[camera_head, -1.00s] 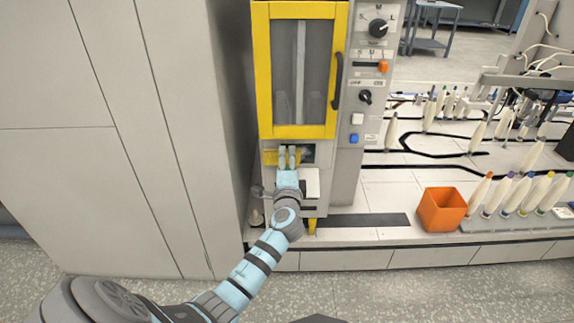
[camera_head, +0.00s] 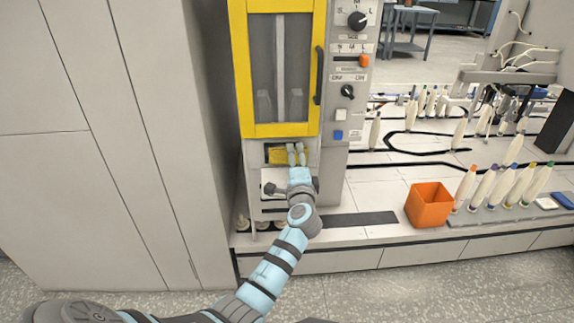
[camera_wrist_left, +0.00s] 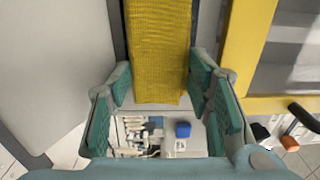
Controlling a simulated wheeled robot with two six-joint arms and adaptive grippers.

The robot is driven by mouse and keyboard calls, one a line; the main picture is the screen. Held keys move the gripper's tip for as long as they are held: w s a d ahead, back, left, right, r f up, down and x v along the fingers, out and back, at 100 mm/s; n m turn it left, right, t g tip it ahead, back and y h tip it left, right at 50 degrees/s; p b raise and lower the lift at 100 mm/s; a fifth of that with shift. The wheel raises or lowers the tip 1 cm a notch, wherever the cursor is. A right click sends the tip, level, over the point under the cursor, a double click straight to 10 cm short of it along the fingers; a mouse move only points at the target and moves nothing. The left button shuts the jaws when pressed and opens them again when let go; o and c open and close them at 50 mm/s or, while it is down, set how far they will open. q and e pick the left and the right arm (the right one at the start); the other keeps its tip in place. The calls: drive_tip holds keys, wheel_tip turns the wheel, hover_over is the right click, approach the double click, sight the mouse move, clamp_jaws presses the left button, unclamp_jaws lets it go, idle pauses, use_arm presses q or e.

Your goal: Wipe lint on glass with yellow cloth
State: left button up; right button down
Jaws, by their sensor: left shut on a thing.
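The yellow cloth (camera_head: 282,156) lies across a small dark window (camera_head: 267,152) in the machine front, below the yellow-framed door. My left gripper (camera_head: 297,154) is shut on the cloth at the window's right end. In the left wrist view the cloth (camera_wrist_left: 160,50) runs as a ribbed yellow strip between the teal finger pads of the left gripper (camera_wrist_left: 163,100). The cloth and gripper cover most of the window. The door's tall glass pane (camera_head: 279,70) is shut behind its frame. I cannot make out any lint. My right gripper is not in view.
A control panel with knobs (camera_head: 357,20) and a blue button (camera_head: 339,134) stands right of the door. A dark door handle (camera_head: 319,75) sticks out above. An orange bin (camera_head: 429,206) and several bobbins (camera_head: 503,186) stand right. A grey cabinet (camera_head: 100,130) closes off the left.

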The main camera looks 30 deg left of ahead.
sight(271, 157)
use_arm(q)
drive_tip(key=shift+w+d+f+b, duration=0.2)
drive_tip(key=shift+w+d+b, duration=0.7)
drive_tip(key=shift+d+b, duration=0.1)
drive_tip(key=shift+a+r+p, duration=0.3)
drive_tip(key=shift+a+p, duration=0.05)
drive_tip(key=shift+p, duration=0.1)
drive_tip(key=shift+s+a+p, duration=1.05)
drive_tip(key=shift+a+p, duration=0.05)
drive_tip(key=shift+a, duration=0.25)
drive_tip(key=shift+s+a+f+p, duration=0.1)
drive_tip(key=shift+s+a+p, duration=0.4)
drive_tip(key=shift+s+a, duration=0.35)
drive_tip(key=shift+s+a+p, duration=0.25)
drive_tip(key=shift+s+a, duration=0.15)
drive_tip(key=shift+a, duration=0.25)
drive_tip(key=shift+s+a+p, duration=0.25)
drive_tip(key=shift+s+a, duration=0.1)
drive_tip(key=shift+a, duration=0.3)
